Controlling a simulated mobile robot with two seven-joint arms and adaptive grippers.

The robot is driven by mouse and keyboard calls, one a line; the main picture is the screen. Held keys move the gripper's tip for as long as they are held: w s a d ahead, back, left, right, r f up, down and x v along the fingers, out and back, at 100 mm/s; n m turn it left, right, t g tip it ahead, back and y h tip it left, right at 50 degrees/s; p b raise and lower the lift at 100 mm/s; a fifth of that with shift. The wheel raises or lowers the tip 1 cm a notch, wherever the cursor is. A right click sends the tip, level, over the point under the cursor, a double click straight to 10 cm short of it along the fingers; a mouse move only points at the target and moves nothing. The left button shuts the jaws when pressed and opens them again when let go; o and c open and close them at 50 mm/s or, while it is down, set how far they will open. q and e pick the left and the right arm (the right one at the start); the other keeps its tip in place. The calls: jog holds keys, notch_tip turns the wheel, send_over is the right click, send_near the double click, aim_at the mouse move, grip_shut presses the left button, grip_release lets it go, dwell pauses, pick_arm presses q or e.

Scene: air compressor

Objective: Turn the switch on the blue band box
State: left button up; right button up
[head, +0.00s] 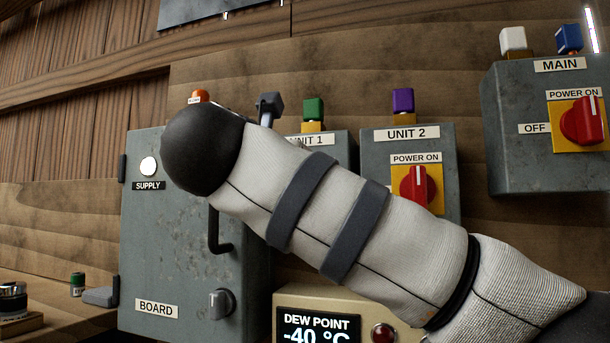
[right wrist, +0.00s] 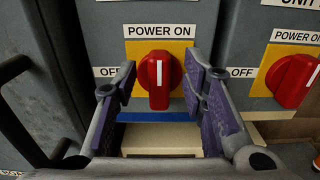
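The box with the blue band (right wrist: 168,116) fills the middle of the right wrist view. Its red switch knob (right wrist: 159,80) sits on a yellow plate with POWER ON above and OFF to the left. The white mark on the knob is upright, toward POWER ON. My right gripper (right wrist: 160,82) is open, with one purple-padded finger on each side of the knob; I cannot tell whether they touch it. In the head view my right arm covers most of this box, apparently UNIT 1 (head: 340,146), and hides the gripper. My left gripper is not in view.
The UNIT 2 box (head: 380,147) with its own red knob stands close to the right. The MAIN box (head: 510,165) is at the far right. The BOARD cabinet (head: 165,270), with a black handle (head: 214,235), is at left. A dew point display (head: 318,325) is below.

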jog(key=shift+w+d, duration=0.2)
jog(key=shift+w, duration=0.4)
grip_shut()
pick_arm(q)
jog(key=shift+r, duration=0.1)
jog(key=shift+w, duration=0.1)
